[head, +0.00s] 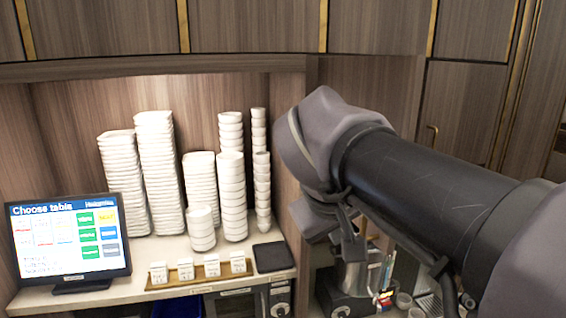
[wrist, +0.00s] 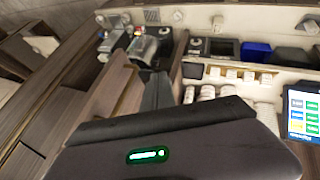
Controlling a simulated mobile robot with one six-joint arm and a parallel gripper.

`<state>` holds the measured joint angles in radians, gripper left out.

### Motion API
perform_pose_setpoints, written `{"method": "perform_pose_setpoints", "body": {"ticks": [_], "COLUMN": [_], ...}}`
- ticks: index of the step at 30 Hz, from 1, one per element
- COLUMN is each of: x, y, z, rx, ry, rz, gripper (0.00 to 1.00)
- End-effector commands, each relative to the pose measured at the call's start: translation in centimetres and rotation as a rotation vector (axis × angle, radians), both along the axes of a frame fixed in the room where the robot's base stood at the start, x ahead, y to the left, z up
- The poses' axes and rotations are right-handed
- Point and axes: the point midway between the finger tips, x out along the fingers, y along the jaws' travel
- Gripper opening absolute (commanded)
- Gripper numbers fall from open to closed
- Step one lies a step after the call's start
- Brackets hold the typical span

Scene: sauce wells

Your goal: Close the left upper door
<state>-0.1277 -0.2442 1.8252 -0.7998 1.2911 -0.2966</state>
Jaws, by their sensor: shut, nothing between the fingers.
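Wooden upper door panels with brass strips run along the top of the head view: a left one (head: 100,27), a middle one (head: 252,27) and a right one (head: 375,27). Their upper parts are cut off by the frame. The visible parts look flush, and I cannot tell which is the left upper door or see one standing open. My gripper shows in the wrist view (wrist: 158,90) as dark fingers together beyond the dark housing with a green light. It is shut, holds nothing and touches no door that I can see.
A niche below holds stacks of white dishes (head: 160,175), cups (head: 232,195) and a lit screen (head: 68,240). A wooden door (head: 458,112) with a brass handle is at right.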

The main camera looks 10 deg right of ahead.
Motion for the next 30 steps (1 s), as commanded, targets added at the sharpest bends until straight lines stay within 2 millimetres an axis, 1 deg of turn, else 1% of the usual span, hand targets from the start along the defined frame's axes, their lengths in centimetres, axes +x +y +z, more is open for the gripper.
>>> {"method": "perform_pose_setpoints", "body": {"ticks": [1, 2, 4, 8, 12, 19, 20, 21, 24, 27, 30], "x": [0.4, 0.5, 0.8, 1.6, 3.1, 5.6, 5.8, 6.0, 6.4, 6.6, 6.7], "y": [-0.1, -0.2, -0.4, -1.0, -2.0, -3.7, -4.1, -4.9, -6.3, -7.1, -7.5], "z": [1.8, 2.0, 1.7, -0.4, -3.1, -7.0, -7.0, -6.4, -6.3, -6.3, -6.3], "rx": [-0.015, -0.022, -0.029, -0.031, -0.03, -0.028, -0.028, -0.028, -0.027, -0.028, -0.028], "ry": [0.001, 0.0, 0.0, 0.001, 0.002, 0.002, 0.001, 0.0, 0.0, 0.0, 0.0], "rz": [0.003, 0.004, 0.005, 0.004, 0.003, 0.004, 0.003, 0.0, 0.002, 0.004, 0.005], "gripper": [0.0, 0.0, 0.0, 0.0, 0.0, 0.0, 0.0, 0.0, 0.0, 0.0, 0.0]}}
